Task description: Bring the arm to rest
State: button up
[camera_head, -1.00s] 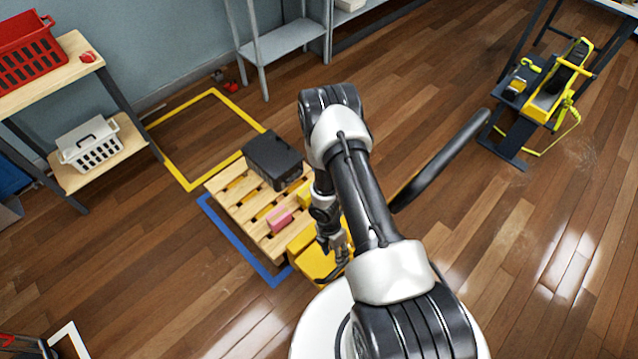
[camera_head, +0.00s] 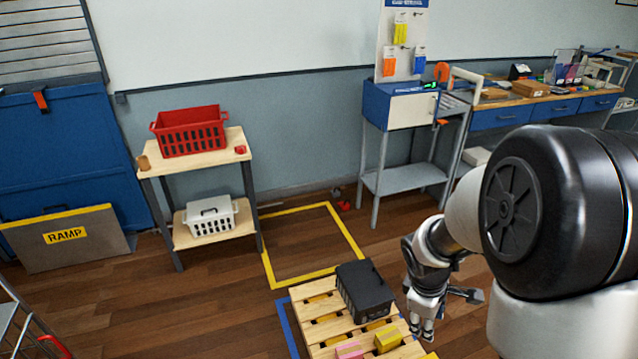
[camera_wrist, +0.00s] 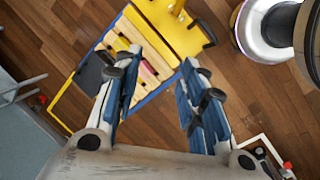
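My arm is raised and bent at the right of the head view. My gripper (camera_head: 425,322) hangs from it with its fingers downward, at the right of the wooden pallet (camera_head: 308,318) in the picture. In the wrist view, my gripper (camera_wrist: 157,85) has its two blue-padded fingers spread apart with nothing between them. The floor and the pallet (camera_wrist: 133,37) show well below. A black case (camera_head: 364,290), a pink block (camera_head: 349,351) and a yellow block (camera_head: 388,339) lie on the pallet.
A shelf (camera_head: 200,166) with a red basket (camera_head: 190,132) and a white basket (camera_head: 210,218) stands at the left. A blue cabinet stand (camera_head: 405,105) and a workbench (camera_head: 540,110) line the wall. Yellow tape (camera_head: 312,207) frames bare floor behind the pallet.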

jog(key=s+a+r+m+t, duration=0.1)
jog(key=s+a+r+m, duration=0.2)
jog(key=r, duration=0.4)
jog(key=s+a+r+m+t, duration=0.1)
jog(key=s+r+m, duration=0.2)
jog(key=s+r, duration=0.3)
jog(key=s+a+r+m+t+y, duration=0.1)
jog(key=s+a+r+m, duration=0.3)
jog(key=s, duration=0.6)
notch_tip(320, 180, up, 2)
jog(key=shift+a+r+m+t+y, duration=0.25)
jog(key=shift+a+m+t+y, duration=0.05)
jog(key=shift+a+y, duration=0.45)
jog(key=shift+d, duration=0.1)
jog(key=shift+c, duration=0.3)
jog(key=shift+w, duration=0.1)
jog(key=shift+c, duration=0.3)
